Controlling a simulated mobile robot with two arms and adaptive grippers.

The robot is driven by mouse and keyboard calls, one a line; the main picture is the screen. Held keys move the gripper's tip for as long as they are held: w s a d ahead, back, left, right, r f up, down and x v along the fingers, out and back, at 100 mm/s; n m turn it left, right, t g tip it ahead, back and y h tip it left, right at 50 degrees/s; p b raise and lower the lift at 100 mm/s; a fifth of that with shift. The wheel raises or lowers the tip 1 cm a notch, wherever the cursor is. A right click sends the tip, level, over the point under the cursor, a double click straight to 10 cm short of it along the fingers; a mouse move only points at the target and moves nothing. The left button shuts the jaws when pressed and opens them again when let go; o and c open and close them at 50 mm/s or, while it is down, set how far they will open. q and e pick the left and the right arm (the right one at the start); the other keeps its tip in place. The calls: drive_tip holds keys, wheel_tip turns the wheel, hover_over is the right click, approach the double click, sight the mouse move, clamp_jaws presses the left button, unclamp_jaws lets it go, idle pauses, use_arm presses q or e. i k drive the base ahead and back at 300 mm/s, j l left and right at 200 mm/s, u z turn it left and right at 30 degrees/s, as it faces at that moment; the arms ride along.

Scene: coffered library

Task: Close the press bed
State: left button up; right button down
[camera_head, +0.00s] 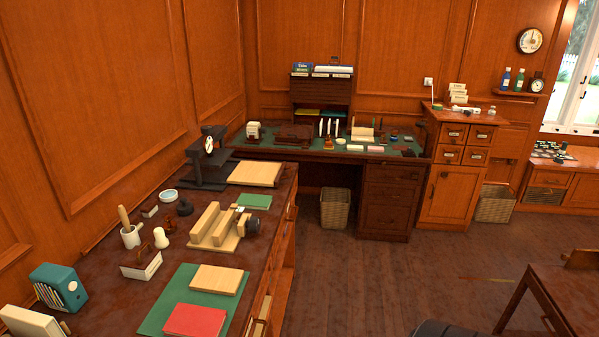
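A black press (206,160) with a round white dial stands at the far end of the long left counter. A flat pale wooden board (256,173) lies just right of it and sticks out beyond the press frame; I cannot tell whether this is the press bed or a separate board. A pale wooden block press (214,228) with a dark round end piece sits nearer on the same counter. Neither of my grippers is in view.
The counter holds a green mat (160,310) with a red book (195,320), a mug (130,236), a small crate (141,265) and a teal box (58,288). A desk (388,200) and a waste basket (335,208) stand behind. The middle floor is clear; a table (560,300) stands right.

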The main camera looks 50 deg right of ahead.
sight(250, 173)
drive_tip(key=l, duration=0.95)
drive_tip(key=l+u, duration=0.15)
drive_tip(key=l, duration=0.8)
drive_tip(key=k, duration=0.05)
